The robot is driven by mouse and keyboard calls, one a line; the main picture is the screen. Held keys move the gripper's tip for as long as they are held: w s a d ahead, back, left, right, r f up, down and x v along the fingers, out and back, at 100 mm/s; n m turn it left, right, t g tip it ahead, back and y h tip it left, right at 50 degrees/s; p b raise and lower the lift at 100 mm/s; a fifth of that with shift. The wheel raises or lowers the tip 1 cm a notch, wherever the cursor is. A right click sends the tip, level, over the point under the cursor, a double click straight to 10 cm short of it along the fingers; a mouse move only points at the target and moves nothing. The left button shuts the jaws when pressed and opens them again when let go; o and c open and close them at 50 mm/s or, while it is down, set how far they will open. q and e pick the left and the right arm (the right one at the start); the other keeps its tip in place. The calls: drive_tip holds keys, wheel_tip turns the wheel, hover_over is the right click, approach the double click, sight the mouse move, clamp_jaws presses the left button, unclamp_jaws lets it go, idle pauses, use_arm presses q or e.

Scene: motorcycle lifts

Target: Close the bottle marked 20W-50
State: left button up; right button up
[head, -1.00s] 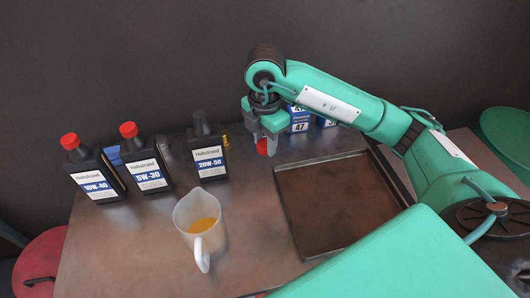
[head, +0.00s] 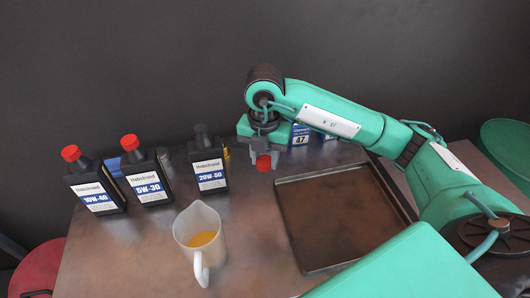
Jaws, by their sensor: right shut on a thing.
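The bottle marked 20W-50 (head: 210,172) is black with a white and blue label. It stands upright on the table and shows no red cap; its dark neck (head: 202,135) is bare. My right gripper (head: 263,158) is to the right of this bottle, shut on a red cap (head: 263,163) and held above the table, apart from the bottle. My left gripper is out of view.
Red-capped bottles marked 5W-30 (head: 147,180) and 10W-40 (head: 95,192) stand to the left. A jug (head: 185,232) with amber liquid stands in front. A shallow tray (head: 283,215) lies at right. Blue and white boxes (head: 301,137) stand behind my gripper.

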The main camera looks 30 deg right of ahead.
drive_tip(key=n, duration=0.2)
drive_tip(key=f+n, duration=0.1)
drive_tip(key=n, duration=0.2)
drive_tip(key=shift+s+a, duration=0.15)
drive_tip(key=shift+s, duration=0.05)
drive_tip(key=n, duration=0.3)
drive_tip(key=f+n, duration=0.1)
drive_tip(key=n, duration=0.3)
drive_tip(key=shift+s+a+f, duration=0.15)
drive_tip(key=shift+s+a, duration=0.05)
drive_tip(key=n, duration=0.2)
drive_tip(key=f+n, duration=0.1)
drive_tip(key=n, duration=0.2)
drive_tip(key=shift+s+a, duration=0.1)
drive_tip(key=shift+s, duration=0.1)
drive_tip(key=f+n, duration=0.1)
drive_tip(key=n, duration=0.8)
drive_tip(key=s+a+f+n, duration=0.1)
drive_tip(key=f+n, duration=0.1)
drive_tip(key=n, duration=0.7)
drive_tip(key=s+f+n, duration=0.1)
drive_tip(key=f+n, duration=0.1)
drive_tip(key=n, duration=0.8)
drive_tip(key=shift+s+a, duration=0.15)
drive_tip(key=shift+s, duration=0.1)
